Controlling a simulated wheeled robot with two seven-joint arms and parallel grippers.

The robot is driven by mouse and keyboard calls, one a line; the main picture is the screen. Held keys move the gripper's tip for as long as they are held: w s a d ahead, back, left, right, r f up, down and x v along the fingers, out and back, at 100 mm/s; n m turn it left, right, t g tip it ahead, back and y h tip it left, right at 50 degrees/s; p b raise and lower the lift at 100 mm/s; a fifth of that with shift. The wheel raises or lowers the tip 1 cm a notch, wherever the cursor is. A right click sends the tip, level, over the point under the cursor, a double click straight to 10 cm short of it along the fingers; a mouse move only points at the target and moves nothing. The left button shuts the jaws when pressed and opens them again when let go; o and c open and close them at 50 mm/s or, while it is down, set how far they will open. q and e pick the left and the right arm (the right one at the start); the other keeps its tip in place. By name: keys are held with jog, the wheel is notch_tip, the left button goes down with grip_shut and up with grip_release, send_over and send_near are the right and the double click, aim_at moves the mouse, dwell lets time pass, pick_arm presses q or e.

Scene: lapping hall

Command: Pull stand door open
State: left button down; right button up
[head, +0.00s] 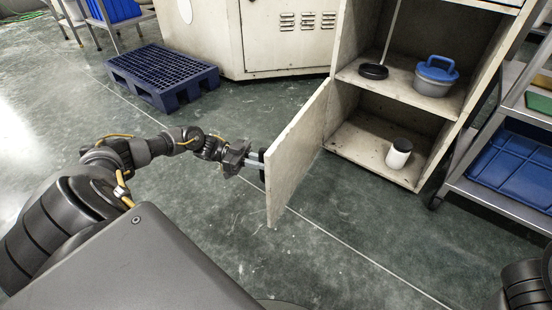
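The stand (376,147) is an open-fronted pale cabinet at the upper right. Its door (296,152) is swung well out from the front, hinged on the left side, and the inside shows. My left gripper (260,162) is at the outer face of the door near its free edge. Its fingers appear closed on the dark door handle, which is mostly hidden by the fingers and the door edge. Only part of my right arm shows at the lower right corner; its gripper is out of view.
A metal cart (490,196) stands close on the right. A blue pallet (162,75) lies behind my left arm. Floor before the stand is clear.

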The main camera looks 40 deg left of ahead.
pick_arm(q)
jog(key=shift+w+a+r, duration=0.1)
jog(key=shift+a, duration=1)
jog(key=c, duration=1.5)
grip_release()
jog(key=shift+d, duration=0.1)
jog(key=b+v, duration=0.1)
jog(key=v, duration=1)
jog(key=shift+d, duration=0.15)
